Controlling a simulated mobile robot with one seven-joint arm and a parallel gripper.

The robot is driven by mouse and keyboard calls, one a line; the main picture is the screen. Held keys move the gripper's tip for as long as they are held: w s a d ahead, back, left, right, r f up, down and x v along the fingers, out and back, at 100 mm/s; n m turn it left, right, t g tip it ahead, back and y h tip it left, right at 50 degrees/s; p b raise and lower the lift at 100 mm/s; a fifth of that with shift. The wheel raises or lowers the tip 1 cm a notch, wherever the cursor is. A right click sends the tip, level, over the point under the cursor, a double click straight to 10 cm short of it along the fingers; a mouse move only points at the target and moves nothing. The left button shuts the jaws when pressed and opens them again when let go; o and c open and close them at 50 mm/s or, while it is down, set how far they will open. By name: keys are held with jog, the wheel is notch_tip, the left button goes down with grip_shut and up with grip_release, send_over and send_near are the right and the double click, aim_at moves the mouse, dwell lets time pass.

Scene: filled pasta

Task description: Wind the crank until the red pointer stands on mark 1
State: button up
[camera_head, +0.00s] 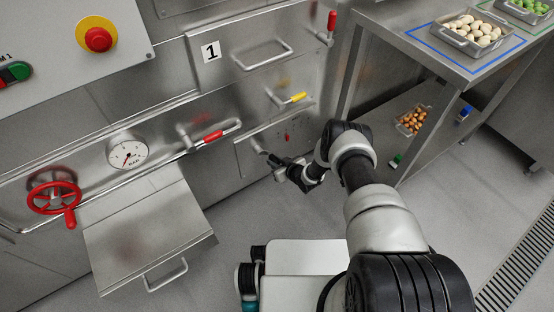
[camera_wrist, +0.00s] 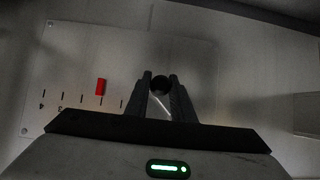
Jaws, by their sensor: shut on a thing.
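In the wrist view a pale scale plate (camera_wrist: 190,55) carries a row of dark marks, with the numerals 4 and 3 readable at the left. The red pointer (camera_wrist: 101,87) lines up with the second mark to the right of 3; that mark's numeral is hidden behind my gripper's body. My gripper (camera_wrist: 160,86) is shut on the dark round crank handle (camera_wrist: 160,82), and the fingers hide most of the crank. In the head view my gripper (camera_head: 272,158) is at the low panel, and the red pointer (camera_head: 288,136) shows small above it.
A red handwheel (camera_head: 54,198), a gauge (camera_head: 128,154) and a red-gripped lever (camera_head: 208,138) are on the machine to the left. A metal box (camera_head: 150,235) with a handle juts out below. A steel table (camera_head: 450,70) with trays stands at the right.

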jog(key=shift+s+a+f, duration=0.3)
jog(key=shift+a+f, duration=0.15)
jog(key=o, duration=1)
jog(key=shift+o, duration=0.2)
jog(key=s+d+p, duration=0.3)
jog(key=s+d, duration=0.2)
jog(key=s, duration=0.2)
jog(key=shift+s+p, duration=0.25)
jog(key=shift+p, duration=0.05)
